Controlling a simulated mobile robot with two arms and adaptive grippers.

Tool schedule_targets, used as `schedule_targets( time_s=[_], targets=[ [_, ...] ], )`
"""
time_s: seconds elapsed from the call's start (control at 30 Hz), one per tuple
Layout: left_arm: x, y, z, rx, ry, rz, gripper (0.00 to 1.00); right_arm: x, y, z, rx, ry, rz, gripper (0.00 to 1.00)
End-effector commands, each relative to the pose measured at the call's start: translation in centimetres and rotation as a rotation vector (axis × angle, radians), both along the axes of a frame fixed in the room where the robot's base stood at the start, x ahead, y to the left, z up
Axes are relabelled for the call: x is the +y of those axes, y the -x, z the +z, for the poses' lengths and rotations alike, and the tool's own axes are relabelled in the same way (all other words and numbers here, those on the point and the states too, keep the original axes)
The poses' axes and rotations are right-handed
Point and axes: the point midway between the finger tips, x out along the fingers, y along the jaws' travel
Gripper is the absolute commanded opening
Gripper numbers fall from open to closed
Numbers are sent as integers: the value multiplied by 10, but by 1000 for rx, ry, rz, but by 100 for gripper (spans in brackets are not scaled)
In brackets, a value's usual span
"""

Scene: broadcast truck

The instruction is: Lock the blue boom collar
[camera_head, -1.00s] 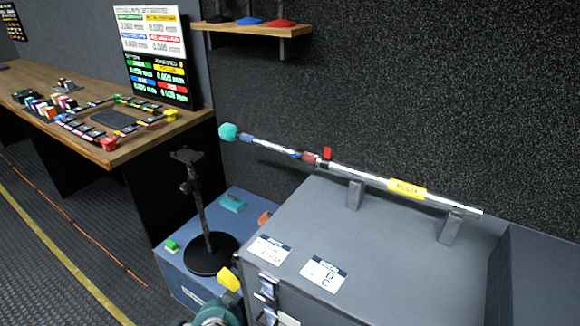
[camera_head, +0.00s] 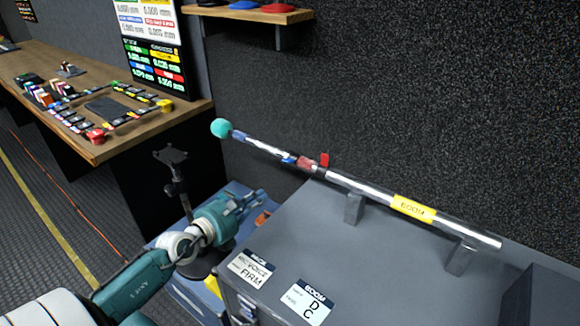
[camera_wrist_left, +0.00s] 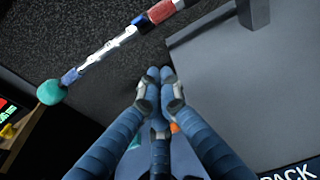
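The boom pole (camera_head: 365,189) rests slanted on stands on the grey case, with a teal ball at its left end. Its blue collar (camera_head: 288,159) sits left of a red collar (camera_head: 306,163) and a raised red lever (camera_head: 324,159). In the left wrist view the blue collar (camera_wrist_left: 141,22) shows at the top, beside the red collar. My left gripper (camera_head: 264,194) is below and left of the collar, apart from the pole. In the left wrist view its fingertips (camera_wrist_left: 159,72) are close together, with nothing seen between them. My right gripper is out of view.
The grey case (camera_head: 330,240) with label cards fills the lower right. A black stand (camera_head: 177,185) rises behind my left wrist from a blue case. A wooden desk (camera_head: 120,140) with small items is at the left. A dark wall runs behind the pole.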

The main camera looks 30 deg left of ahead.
Motion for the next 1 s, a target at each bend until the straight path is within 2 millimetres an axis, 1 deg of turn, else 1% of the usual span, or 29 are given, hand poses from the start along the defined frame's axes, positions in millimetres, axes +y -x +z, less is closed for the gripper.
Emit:
schedule_targets(
  time_s=[0.03,0.07,0.2,0.3,0.37,0.47,0.6,0.7,0.87,0.9,0.93,1.0],
  targets=[
    [0,0,0,1,-1,0,0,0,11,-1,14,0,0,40],
    [0,0,0,1,-1,0,0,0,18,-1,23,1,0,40],
    [0,0,0,-1,2,0,0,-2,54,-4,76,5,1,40],
    [0,-2,0,-2,3,1,0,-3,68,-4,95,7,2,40],
    [-1,-6,1,-4,4,1,0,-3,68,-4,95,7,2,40],
    [-2,-18,-1,-6,4,1,0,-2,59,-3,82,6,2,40],
    [-4,-44,-6,-7,4,1,0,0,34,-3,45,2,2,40],
    [-5,-66,-11,-7,4,1,0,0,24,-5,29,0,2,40],
    [-8,-98,-18,-6,4,2,0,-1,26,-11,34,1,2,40],
    [-8,-103,-13,-7,3,1,0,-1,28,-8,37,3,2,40],
    [-9,-104,-3,-8,5,1,0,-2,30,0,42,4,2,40],
    [-9,-108,6,-5,4,1,0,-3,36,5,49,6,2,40]
  ],
)
